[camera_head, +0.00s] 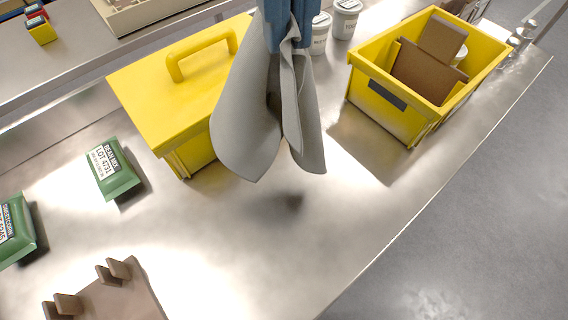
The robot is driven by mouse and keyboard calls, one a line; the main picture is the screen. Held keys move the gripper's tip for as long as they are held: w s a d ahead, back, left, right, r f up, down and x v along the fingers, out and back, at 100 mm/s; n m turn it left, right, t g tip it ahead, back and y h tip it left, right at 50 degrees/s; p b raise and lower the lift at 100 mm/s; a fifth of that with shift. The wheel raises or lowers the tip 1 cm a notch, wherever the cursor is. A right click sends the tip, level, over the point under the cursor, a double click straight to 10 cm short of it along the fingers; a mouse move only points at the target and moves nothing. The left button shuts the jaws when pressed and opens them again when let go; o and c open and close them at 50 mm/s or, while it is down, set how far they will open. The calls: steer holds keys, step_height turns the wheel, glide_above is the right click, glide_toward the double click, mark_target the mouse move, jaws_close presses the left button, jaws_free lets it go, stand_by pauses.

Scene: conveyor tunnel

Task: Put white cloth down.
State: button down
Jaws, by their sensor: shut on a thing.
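The white cloth (245,125) looks pale grey and hangs in folds from my gripper (288,40) at the top middle. My gripper is blue and shut on the upper part of the cloth. The cloth's lower corners hang free above the steel table (330,215), with a shadow beneath them. The cloth hides part of the right side of the closed yellow box behind it; I cannot tell whether it touches the box.
The yellow box (150,85) has a lid with a handle. A yellow bin (395,115) at right holds brown pieces. White tubs (345,18) stand behind. Green packets (112,170) lie at left, a brown pegged board (120,298) at lower left. The table's middle front is clear.

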steer(key=w+a+f+n, duration=0.1)
steer(key=w+a, duration=0.1)
steer(key=w, duration=0.6)
steer(key=w+a, duration=0.3)
steer(key=w, duration=0.5)
steer(key=s+d+f, duration=0.3)
steer(key=s+f, duration=0.5)
steer(key=s, duration=0.1)
steer(key=s+d+f, duration=0.2)
steer(key=s+f, duration=0.7)
steer(key=s, duration=0.1)
steer(key=s+d+f, duration=0.3)
steer(key=s+f, duration=0.6)
steer(key=s, duration=0.1)
steer(key=shift+d+f, duration=0.25)
steer(key=shift+d, duration=0.1)
steer(key=c, duration=0.9)
jaws_free()
steer(key=shift+n, duration=0.3)
steer(key=shift+r, duration=0.1)
